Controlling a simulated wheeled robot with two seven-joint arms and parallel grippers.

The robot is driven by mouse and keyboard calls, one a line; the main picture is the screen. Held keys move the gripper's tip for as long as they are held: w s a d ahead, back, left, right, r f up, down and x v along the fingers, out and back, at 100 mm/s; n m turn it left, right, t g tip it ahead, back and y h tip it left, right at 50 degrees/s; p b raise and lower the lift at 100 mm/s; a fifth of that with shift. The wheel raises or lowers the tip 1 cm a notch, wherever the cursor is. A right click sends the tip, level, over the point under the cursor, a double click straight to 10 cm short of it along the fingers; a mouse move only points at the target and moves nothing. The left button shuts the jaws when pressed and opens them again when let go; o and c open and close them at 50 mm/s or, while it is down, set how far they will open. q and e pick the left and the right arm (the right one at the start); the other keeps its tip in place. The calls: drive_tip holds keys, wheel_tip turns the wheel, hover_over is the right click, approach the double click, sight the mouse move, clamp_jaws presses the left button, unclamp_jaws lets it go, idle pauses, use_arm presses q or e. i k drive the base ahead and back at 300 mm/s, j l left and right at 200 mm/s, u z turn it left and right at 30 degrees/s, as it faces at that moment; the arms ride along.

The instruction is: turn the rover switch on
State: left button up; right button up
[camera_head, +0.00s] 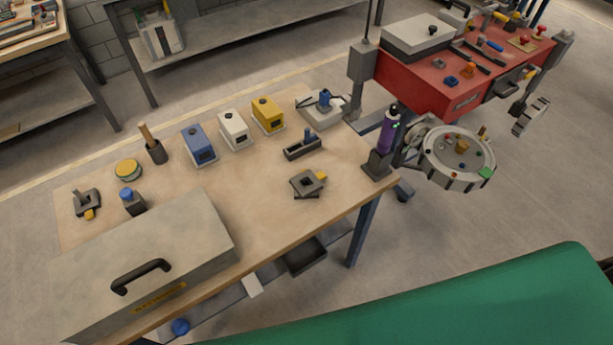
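I cannot pick out a rover or a switch marked as its own for certain. A dark base with a blue upright piece (303,148) stands on the wooden table. A grey box with a blue knob on top (323,104) stands behind it at the table's back edge. A round grey drum-like device (458,158) with small coloured parts on top is right of the table; whether it belongs to the rover I cannot tell. Neither of my grippers shows in the head view.
The wooden table (225,190) carries a large grey lidded case (150,260), blue (199,146), white (233,130) and yellow (268,116) boxes, and a purple cylinder (389,132). A red workbench (420,85) stands behind. A green surface (470,310) fills the lower right.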

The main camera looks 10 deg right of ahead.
sight(524, 40)
drive_tip(key=z, duration=1.3)
drive_tip(key=i+l+u, duration=0.1)
drive_tip(key=i+l, duration=0.35)
drive_tip(key=i+l+u, duration=0.15)
drive_tip(key=i+l, duration=0.3)
drive_tip(key=l, duration=0.15)
drive_tip(key=i+l+u, duration=0.1)
drive_tip(key=i+l, duration=0.3)
drive_tip(key=l, duration=0.2)
